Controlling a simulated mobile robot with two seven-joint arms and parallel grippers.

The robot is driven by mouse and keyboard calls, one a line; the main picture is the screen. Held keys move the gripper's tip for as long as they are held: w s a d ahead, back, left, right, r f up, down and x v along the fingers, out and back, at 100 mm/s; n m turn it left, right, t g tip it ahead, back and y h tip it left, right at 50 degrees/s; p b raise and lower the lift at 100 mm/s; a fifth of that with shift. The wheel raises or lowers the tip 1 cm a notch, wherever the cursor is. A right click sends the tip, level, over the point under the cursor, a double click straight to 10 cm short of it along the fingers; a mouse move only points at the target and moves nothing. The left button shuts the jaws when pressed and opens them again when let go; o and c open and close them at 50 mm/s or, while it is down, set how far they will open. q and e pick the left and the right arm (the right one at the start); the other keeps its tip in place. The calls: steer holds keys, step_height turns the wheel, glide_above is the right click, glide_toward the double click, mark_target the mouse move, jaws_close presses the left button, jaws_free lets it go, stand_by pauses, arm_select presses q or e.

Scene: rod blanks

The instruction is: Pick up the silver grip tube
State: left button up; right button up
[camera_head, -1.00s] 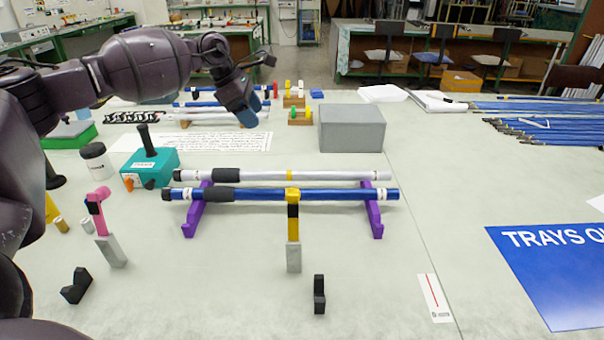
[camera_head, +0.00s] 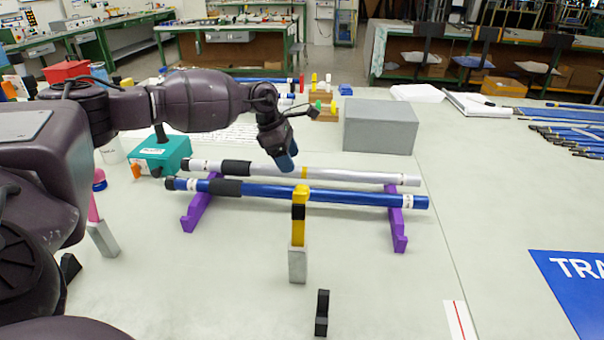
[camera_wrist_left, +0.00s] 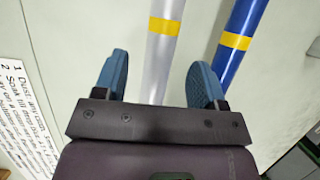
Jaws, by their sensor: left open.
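The silver grip tube (camera_head: 345,175) lies across two purple stands (camera_head: 397,222), behind a parallel blue tube (camera_head: 350,196). It has a black grip near its left end and a yellow band near its middle. My left gripper (camera_head: 288,158) is above the silver tube, just left of its yellow band, pointing down. In the left wrist view, the silver tube (camera_wrist_left: 161,60) runs between the two open blue fingertips (camera_wrist_left: 157,82), apart from both. The blue tube (camera_wrist_left: 238,45) passes outside the right finger. My right gripper is not in view.
A yellow-and-grey upright tool (camera_head: 298,235) stands in front of the blue tube. A grey box (camera_head: 380,127) is behind the tubes at right, and a teal box (camera_head: 162,155) at left. A printed sheet (camera_wrist_left: 22,115) lies beyond the left finger. The front right table is mostly clear.

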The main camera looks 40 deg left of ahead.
mark_target(298, 167)
arm_select(q)
steer(key=x, duration=0.2)
steer(key=b+x, duration=0.1)
steer(key=x, duration=0.1)
steer(key=shift+w+d, duration=0.25)
steer(key=shift+d, duration=0.2)
steer(key=shift+w+d+f, duration=0.1)
steer(key=shift+f, duration=0.15)
steer(key=shift+r, duration=0.1)
steer(key=c, duration=1)
steer(key=shift+c, duration=0.2)
